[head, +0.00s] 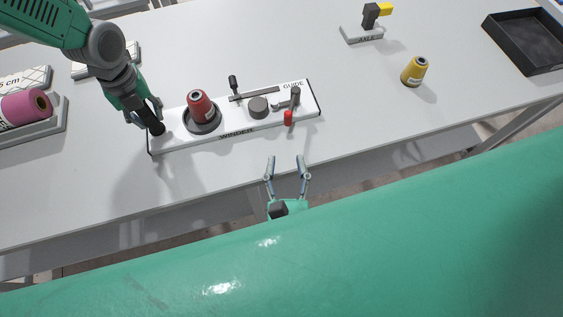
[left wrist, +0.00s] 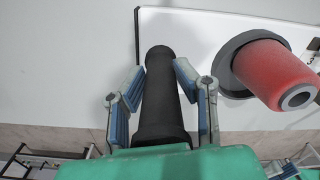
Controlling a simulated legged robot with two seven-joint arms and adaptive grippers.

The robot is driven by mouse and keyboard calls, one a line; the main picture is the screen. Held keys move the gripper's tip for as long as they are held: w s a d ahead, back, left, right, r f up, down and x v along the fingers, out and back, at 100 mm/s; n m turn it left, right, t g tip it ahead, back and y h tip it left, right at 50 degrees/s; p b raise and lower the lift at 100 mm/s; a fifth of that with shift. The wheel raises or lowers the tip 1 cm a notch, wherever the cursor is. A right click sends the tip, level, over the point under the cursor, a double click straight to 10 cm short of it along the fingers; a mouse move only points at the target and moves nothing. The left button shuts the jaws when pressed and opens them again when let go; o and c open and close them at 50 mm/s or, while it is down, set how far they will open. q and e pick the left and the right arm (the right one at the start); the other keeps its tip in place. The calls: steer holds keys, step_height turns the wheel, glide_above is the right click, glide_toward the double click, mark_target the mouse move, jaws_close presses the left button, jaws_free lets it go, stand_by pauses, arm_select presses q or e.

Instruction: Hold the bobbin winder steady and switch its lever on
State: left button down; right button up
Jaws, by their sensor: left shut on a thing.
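The bobbin winder (head: 181,143) is a long white board marked WINDER and GUIDE on the table. My left gripper (head: 149,113) is shut on the black upright handle (head: 157,128) at the board's left end; in the left wrist view the handle (left wrist: 160,110) stands between the fingers. A red thread cone (head: 199,104) sits on a dark round base beside it. Toward the right end are a dark round knob (head: 258,107), a slotted bar with a black peg (head: 234,84), and a small red-tipped lever (head: 288,118). My right gripper (head: 287,162) is open and empty, in front of the winder near the table's front edge.
A yellow thread cone (head: 414,72) stands right of the winder. A small stand (head: 361,34) with a yellow-tipped black part is behind it. A black tray (head: 525,41) lies at the far right. A pink spool (head: 22,108) is at the left. Table between winder and yellow cone is clear.

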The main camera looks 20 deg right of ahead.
stand_by(0.4)
arm_select(q)
steer(key=c, duration=1.2)
jaws_free()
steer(key=shift+f, duration=0.1)
steer(key=shift+o, duration=0.2)
